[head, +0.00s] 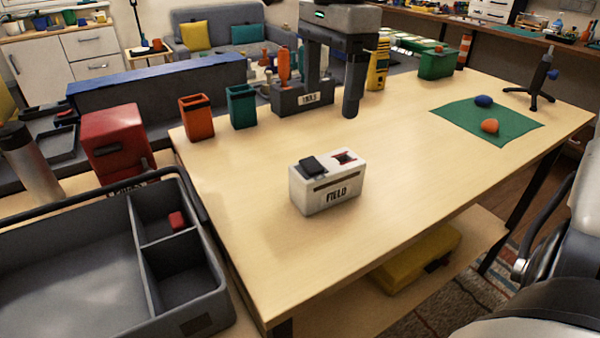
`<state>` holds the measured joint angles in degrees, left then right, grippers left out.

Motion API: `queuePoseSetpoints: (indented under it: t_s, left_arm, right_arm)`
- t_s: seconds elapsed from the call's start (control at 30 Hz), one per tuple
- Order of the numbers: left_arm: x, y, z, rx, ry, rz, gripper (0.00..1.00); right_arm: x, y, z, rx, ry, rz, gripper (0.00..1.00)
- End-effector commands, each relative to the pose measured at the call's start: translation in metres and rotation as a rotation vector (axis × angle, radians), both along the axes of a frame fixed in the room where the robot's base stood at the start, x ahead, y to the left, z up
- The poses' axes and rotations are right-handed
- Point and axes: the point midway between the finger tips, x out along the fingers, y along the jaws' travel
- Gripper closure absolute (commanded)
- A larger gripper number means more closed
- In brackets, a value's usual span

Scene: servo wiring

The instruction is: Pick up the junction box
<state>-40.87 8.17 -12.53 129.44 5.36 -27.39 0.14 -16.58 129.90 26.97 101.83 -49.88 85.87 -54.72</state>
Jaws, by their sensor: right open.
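A white box marked FIELD (326,186), which looks like the junction box, stands upright on the light wooden table (400,180). Its top has a black raised part at the left and a dark opening with some red in it at the right. Nothing touches the box. My right gripper (522,266) is at the right edge, partly cut off by the frame, well to the right of the box and apart from it. It is open, and I see nothing held in it. My left gripper is not in view.
A grey divided tray (213,290) with a small red block is at the lower left. Orange (197,117) and teal (241,106) bins and a grey upright machine (340,20) stand behind the box. A green mat (470,122) lies at the right. Table around the box is clear.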

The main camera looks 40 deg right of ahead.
Motion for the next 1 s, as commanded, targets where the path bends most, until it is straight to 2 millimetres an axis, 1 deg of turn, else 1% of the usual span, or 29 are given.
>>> queuePoseSetpoints:
  t_s: [0.07, 0.17, 0.4, 0.5, 0.6, 0.77, 0.83, 1.0]
  left_arm:
    - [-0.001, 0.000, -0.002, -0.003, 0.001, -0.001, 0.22]
    - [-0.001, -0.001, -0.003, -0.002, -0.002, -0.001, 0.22]
    - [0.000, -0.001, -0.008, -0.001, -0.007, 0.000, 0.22]
    - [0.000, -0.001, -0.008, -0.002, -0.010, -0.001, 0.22]
    - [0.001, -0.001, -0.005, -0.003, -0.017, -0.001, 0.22]
    - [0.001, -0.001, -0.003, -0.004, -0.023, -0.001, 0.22]
    - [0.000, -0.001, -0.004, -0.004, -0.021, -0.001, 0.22]
    - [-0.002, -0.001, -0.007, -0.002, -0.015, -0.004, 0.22]
  right_arm:
    - [-0.001, 0.000, -0.002, -0.037, 0.005, 0.019, 0.22]
    - [-0.002, 0.000, -0.014, -0.045, 0.009, 0.025, 0.22]
    - [-0.002, 0.000, -0.067, -0.042, 0.011, 0.023, 0.22]
    - [-0.002, -0.001, -0.085, -0.042, 0.010, 0.022, 0.22]
    - [-0.002, -0.001, -0.097, -0.041, 0.009, 0.021, 0.22]
    - [-0.002, -0.001, -0.106, -0.040, 0.008, 0.020, 0.22]
    - [-0.002, -0.002, -0.113, -0.040, 0.010, 0.020, 0.22]
    - [-0.001, -0.005, -0.140, -0.039, 0.010, 0.020, 0.22]
